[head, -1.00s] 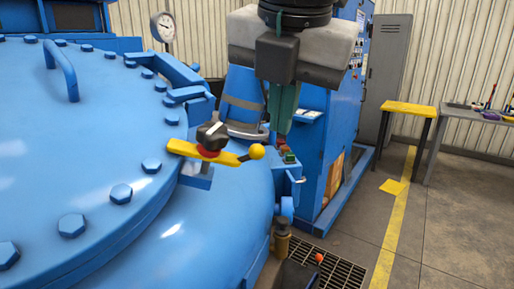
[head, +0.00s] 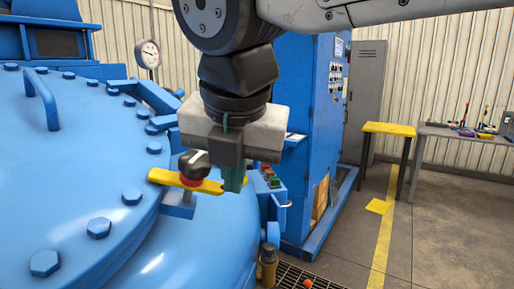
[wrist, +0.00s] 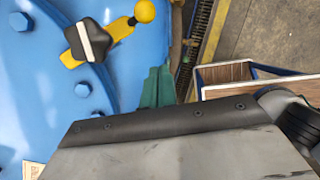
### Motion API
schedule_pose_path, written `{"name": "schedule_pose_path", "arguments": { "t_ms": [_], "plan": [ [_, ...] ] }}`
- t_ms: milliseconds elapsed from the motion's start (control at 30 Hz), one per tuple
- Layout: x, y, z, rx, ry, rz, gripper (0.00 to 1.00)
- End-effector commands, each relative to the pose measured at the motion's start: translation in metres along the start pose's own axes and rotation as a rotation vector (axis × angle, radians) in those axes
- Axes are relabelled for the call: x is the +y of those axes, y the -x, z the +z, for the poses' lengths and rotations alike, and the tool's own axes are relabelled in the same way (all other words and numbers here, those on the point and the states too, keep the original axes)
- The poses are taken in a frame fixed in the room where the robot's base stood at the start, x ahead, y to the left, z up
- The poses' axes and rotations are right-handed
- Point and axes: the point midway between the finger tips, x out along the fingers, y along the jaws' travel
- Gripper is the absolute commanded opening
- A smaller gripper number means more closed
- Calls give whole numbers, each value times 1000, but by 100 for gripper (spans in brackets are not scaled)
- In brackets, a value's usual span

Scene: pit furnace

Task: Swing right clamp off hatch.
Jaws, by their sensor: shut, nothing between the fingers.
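The right clamp is a yellow bar (head: 168,178) with a black knob and red collar, sitting at the right edge of the blue hatch (head: 75,150). Its inner end lies over the hatch rim. In the wrist view the clamp (wrist: 121,29) shows whole, with a yellow ball (wrist: 145,11) at its outer end. My gripper (head: 233,183) is shut and empty, its green fingers pointing down by the outer end of the clamp. In the head view the fingers hide the ball. In the wrist view the fingers (wrist: 157,88) appear apart from the ball.
A pressure gauge (head: 148,54) stands behind the hatch. A blue control cabinet (head: 307,120) stands behind and right of my gripper. A yellow-topped stand (head: 398,129) and a workbench (head: 470,133) are farther right. Open floor (head: 440,225) lies at the right.

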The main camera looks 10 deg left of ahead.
Motion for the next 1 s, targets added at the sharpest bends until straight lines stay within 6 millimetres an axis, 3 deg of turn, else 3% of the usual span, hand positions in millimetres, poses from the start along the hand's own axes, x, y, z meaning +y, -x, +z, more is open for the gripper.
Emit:
{"name": "schedule_pose_path", "arguments": {
  "t_ms": [133,300,500,1000],
  "plan": [
    [-1,-32,0,2,0,-4,0],
    [2,-40,25,0,-4,-1,0],
    [3,-44,36,-1,-2,0,0],
    [5,-44,37,1,4,2,0]
  ]
}}
